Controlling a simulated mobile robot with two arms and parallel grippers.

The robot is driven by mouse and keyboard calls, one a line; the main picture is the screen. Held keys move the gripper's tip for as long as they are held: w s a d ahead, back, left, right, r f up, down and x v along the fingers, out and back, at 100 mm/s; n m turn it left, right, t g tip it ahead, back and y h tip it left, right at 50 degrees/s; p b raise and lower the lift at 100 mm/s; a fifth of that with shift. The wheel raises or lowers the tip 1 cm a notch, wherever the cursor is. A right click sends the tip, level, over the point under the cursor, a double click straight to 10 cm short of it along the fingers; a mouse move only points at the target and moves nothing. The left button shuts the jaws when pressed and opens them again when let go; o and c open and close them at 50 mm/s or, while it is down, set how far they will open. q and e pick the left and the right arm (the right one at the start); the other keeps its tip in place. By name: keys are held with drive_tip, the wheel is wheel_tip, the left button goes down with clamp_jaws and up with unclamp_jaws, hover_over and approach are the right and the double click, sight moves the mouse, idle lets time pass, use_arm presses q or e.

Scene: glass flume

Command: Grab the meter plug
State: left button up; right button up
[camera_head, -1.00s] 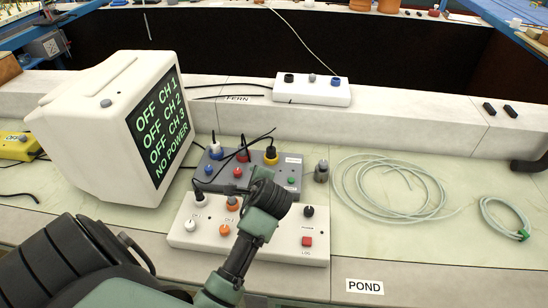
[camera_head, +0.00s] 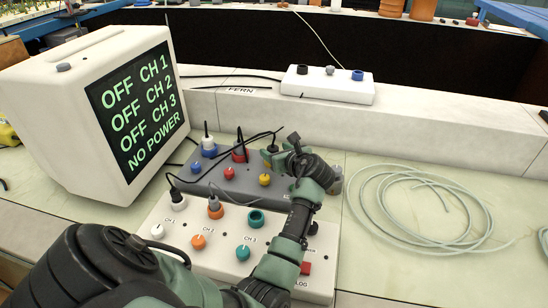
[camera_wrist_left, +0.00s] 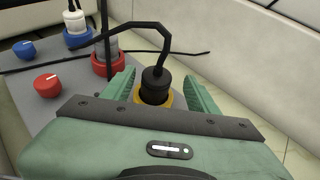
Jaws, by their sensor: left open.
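A black plug (camera_wrist_left: 154,80) with a bent black cable stands upright in a yellow-ringed socket (camera_wrist_left: 155,96) on the grey box (camera_wrist_left: 72,110). No label in view names it as the meter plug. My left gripper (camera_wrist_left: 160,84) is open, with one green finger on each side of this plug; I cannot tell whether they touch it. In the head view my left gripper (camera_head: 278,157) is over the right end of the grey box (camera_head: 215,178) and partly hides the yellow socket. Other plugs stand in blue (camera_wrist_left: 76,38) and red (camera_wrist_left: 107,64) sockets. My right gripper is not in view.
A white box (camera_head: 200,255) with CH 1 to CH 3 knobs and sockets stands in front. A monitor (camera_head: 60,110) at left reads OFF and NO POWER. A coiled hose (camera_head: 420,205) lies at right. A white strip (camera_head: 325,88) stands on the ledge. Black cables cross the grey box.

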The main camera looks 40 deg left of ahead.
sight(269, 148)
use_arm(q)
drive_tip(key=x, duration=0.4)
drive_tip(key=shift+s+f, duration=0.1)
drive_tip(key=shift+s, duration=0.2)
drive_tip(key=shift+w+a+f, duration=0.2)
drive_tip(key=shift+a, duration=0.25)
clamp_jaws()
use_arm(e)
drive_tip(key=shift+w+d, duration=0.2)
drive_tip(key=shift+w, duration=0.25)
use_arm(q)
drive_tip(key=shift+r, duration=0.15)
